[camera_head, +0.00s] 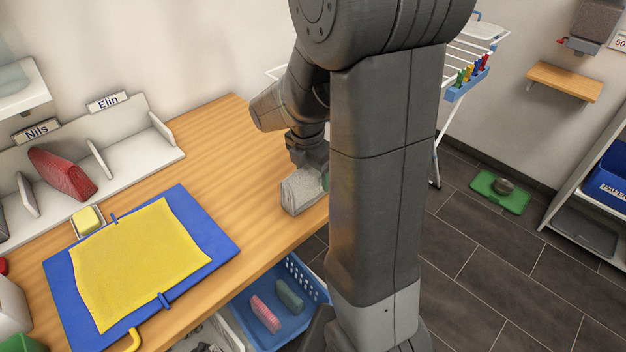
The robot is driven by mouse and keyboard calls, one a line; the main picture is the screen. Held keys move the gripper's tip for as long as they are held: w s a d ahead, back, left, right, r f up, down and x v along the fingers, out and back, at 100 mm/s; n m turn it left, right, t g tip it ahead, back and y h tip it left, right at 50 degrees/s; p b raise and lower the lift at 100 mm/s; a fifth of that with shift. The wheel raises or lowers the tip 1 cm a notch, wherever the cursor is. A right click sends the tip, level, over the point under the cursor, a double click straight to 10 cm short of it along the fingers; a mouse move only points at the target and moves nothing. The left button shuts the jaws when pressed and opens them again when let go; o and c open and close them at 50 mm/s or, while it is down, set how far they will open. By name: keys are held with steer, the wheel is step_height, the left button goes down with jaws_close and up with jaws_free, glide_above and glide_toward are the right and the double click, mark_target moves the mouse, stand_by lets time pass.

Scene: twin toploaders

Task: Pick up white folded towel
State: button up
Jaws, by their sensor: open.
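The white folded towel (299,193) is a small pale block on the wooden table, near the table's right end. My gripper (311,166) points down right at the towel's upper part and is open. The fingers are small here and partly hidden, so I cannot tell whether they touch the towel or straddle it. My arm column hides what lies just right of the towel. A small greenish patch shows at the towel's right side, and I cannot tell what it is.
The wooden table (222,150) is bare left of the towel. A blue board (222,238) with a yellow cloth (140,258) lies at the left. A shelf labelled Nils and Elin holds a red folded towel (62,174). A blue basket (315,286) with folded cloths stands below the table edge.

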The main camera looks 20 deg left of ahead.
steer(key=shift+w+f, duration=0.15)
steer(key=shift+f, duration=0.8)
steer(key=shift+c, duration=0.2)
steer(key=shift+r, duration=0.15)
steer(key=c, duration=1.3)
